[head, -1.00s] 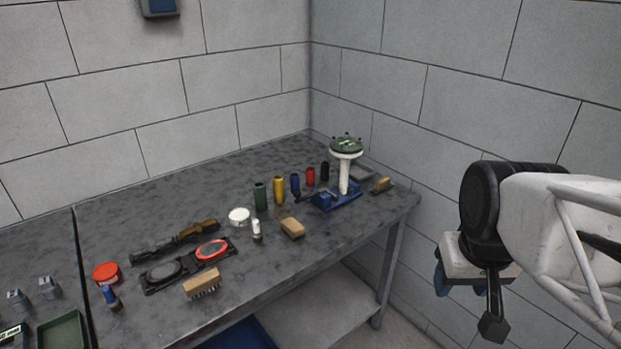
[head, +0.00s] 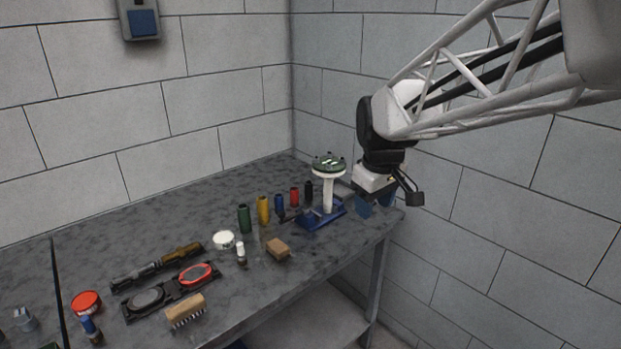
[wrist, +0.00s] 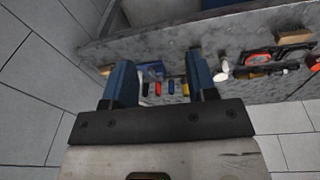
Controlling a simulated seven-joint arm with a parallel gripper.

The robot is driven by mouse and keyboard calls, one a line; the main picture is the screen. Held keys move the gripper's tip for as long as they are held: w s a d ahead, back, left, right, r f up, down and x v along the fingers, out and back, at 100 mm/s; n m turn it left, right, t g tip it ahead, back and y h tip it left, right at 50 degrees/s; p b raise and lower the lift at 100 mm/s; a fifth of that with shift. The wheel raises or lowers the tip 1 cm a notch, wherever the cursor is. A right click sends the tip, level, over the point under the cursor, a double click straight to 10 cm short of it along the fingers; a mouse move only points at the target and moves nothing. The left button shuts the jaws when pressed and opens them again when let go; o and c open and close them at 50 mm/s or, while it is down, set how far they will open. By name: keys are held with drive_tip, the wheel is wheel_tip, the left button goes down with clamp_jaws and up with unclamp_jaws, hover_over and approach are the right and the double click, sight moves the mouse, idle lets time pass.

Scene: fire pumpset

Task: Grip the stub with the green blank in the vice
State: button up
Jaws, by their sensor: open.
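The stub is a white upright column (head: 328,196) with a round green blank (head: 329,161) bolted on its top flange. It stands upright at the blue vice (head: 313,219) near the bench's right end; the exact hold of the jaws is too small to see. My gripper (head: 375,207) has blue fingers pointing down and is open and empty, just right of the stub and apart from it. In the wrist view, the two fingers (wrist: 160,62) are spread wide with nothing held between them; blue seen past the left finger looks like part of the vice.
A row of green (head: 243,218), yellow (head: 263,210), blue, red and black cylinders stands left of the vice. A wooden block (head: 277,249), white tub (head: 223,240) and brush (head: 185,309) lie nearer. Block walls (head: 480,215) rise behind the bench and to the right.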

drive_tip(key=w+a+f+n, duration=0.2)
drive_tip(key=w+a+n, duration=0.1)
drive_tip(key=w+a, duration=0.3)
drive_tip(key=w+a+f+n, duration=0.2)
drive_tip(key=w+a, duration=0.2)
drive_tip(key=w, duration=0.4)
drive_tip(key=n+g, duration=0.1)
drive_tip(key=n, duration=0.4)
hover_over(281, 213)
drive_tip(key=f, duration=0.9)
drive_tip(key=shift+s+d, duration=0.15)
drive_tip(key=shift+d, duration=0.1)
drive_tip(key=shift+a+f, duration=0.15)
drive_tip(key=shift+f, duration=0.15)
drive_tip(key=shift+f, duration=3.75)
drive_tip(key=shift+c, duration=0.4)
clamp_jaws()
